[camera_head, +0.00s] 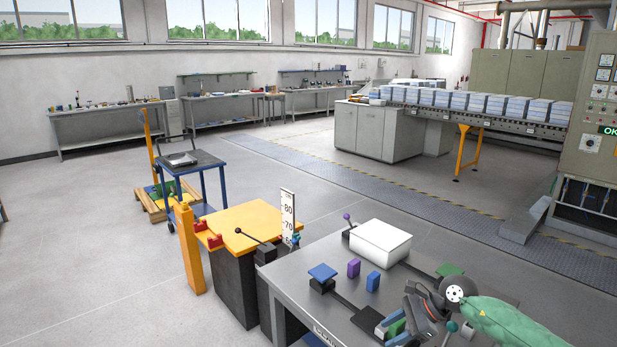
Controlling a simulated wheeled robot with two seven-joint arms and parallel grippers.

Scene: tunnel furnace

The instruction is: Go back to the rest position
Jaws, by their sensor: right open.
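My right arm comes in from the lower right in a green sleeve. My right gripper (392,328) is open over the front right of the grey table, pointing left and down. A green patch shows by its fingers; I cannot tell whether it lies below them or touches them. My left gripper is not in view.
The table (304,290) bears a white box (380,241), a purple block (353,267), a blue block (373,281), a blue pad (322,272) and a green pad (449,269). A yellow-topped stand (238,225) and a blue cart (190,163) are left. Open floor lies beyond.

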